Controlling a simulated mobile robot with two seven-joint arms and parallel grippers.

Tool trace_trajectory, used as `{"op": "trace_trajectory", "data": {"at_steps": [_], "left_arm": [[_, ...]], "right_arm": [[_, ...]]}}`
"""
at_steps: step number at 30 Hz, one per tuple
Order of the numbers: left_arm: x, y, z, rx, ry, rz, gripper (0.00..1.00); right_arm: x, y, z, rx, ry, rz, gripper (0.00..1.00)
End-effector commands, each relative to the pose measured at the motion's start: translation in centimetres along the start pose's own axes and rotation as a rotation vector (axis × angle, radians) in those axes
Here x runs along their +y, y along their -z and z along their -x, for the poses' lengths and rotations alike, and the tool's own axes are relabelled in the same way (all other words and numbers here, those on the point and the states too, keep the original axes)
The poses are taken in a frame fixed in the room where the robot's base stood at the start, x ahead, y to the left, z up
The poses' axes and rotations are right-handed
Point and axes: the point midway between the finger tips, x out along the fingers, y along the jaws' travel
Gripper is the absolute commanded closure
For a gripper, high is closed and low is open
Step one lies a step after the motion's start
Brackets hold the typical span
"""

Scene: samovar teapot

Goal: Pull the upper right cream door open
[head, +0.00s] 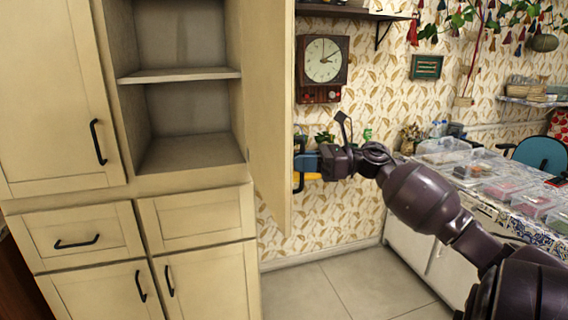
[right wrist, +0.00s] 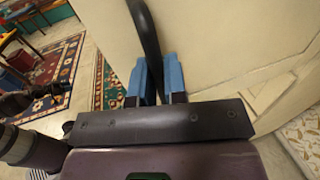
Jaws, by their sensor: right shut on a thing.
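The upper right cream door (head: 268,110) stands swung out from the cabinet, seen nearly edge-on, with the compartment behind it exposed. Its black handle (head: 299,182) is on the door's outer face, at the right. My right gripper (head: 305,162) is at this handle, with its arm coming in from the right. In the right wrist view, its blue fingers (right wrist: 158,82) are shut on the black handle (right wrist: 146,30), against the cream door panel (right wrist: 220,45). The fingertips are partly hidden in the head view. My left gripper is not in view.
The opened cabinet shows a shelf (head: 180,75) and empty compartments. The upper left door (head: 50,100) and the drawers (head: 80,240) below are shut. A counter (head: 480,190) with clear boxes stands at the right. Tiled floor (head: 350,285) is free between them.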

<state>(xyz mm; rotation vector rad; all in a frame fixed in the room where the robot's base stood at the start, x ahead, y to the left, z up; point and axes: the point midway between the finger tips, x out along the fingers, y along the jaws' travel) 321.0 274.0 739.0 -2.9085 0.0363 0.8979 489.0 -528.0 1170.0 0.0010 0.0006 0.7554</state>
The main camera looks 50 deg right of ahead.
Motion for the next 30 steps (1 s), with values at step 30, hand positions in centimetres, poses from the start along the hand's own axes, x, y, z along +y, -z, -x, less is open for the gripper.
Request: {"op": "trace_trajectory", "data": {"at_steps": [30], "left_arm": [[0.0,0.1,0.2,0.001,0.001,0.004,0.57]], "right_arm": [[-1.0,-0.2,2.0,-0.002,0.002,0.0,0.64]]}}
